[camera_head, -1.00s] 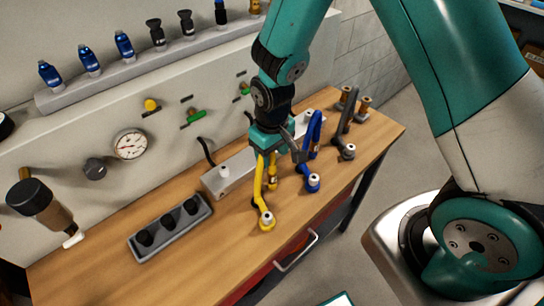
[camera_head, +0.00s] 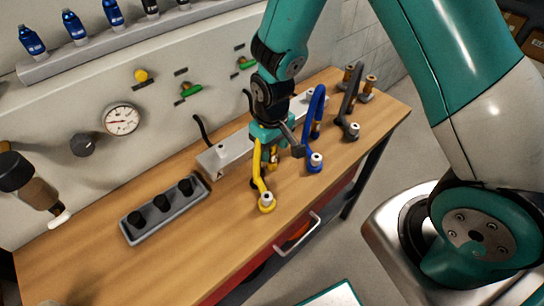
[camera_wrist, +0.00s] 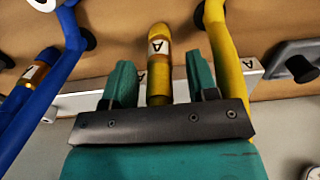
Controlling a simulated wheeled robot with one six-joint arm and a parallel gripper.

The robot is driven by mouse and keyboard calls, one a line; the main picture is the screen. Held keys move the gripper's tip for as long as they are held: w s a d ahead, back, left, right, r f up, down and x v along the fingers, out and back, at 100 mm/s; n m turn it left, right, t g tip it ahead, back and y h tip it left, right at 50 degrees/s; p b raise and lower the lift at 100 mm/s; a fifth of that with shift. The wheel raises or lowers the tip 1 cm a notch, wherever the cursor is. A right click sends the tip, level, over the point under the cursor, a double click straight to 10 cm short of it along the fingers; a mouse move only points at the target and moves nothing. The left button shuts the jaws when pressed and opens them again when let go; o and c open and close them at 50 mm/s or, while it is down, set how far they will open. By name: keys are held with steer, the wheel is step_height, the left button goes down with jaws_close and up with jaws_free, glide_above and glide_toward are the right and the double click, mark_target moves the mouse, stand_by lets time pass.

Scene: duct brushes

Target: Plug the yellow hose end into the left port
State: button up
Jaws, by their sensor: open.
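The yellow hose (camera_head: 257,172) stands on the bench, rising from a base fitting with a white cap. Its hose end (camera_wrist: 158,60), a brass-yellow cylinder marked A, sits between the two teal fingers of my gripper (camera_wrist: 160,80) in the wrist view. The fingers are open, with gaps on both sides of the hose end. In the head view my gripper (camera_head: 268,145) points down over the hose and hides much of its end. The left port appears to be at the left end of the grey metal block (camera_head: 215,160), marked A; its opening is unclear.
A blue hose (camera_head: 317,120) and a dark grey hose (camera_head: 355,90) stand to the right. A grey tray with black holders (camera_head: 163,202) lies to the left. A gauge (camera_head: 121,119) and knobs are on the back panel. The front left bench (camera_head: 110,270) is clear.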

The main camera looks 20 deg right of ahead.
mark_target(274, 151)
step_height(274, 151, down, 2)
steer(key=shift+f+b, duration=0.25)
steer(key=shift+b, duration=0.3)
steer(key=shift+s+f, duration=0.3)
steer(key=shift+f, duration=0.05)
steer(key=shift+d+f, duration=0.1)
stand_by(0.5)
jaws_close()
steer(key=shift+r, duration=0.2)
steer(key=shift+w+r+p, duration=0.15)
steer(key=shift+r+p, duration=0.55)
steer(key=shift+w+r+p, duration=0.15)
steer(key=shift+r+p, duration=1.7)
steer(key=shift+r, duration=0.55)
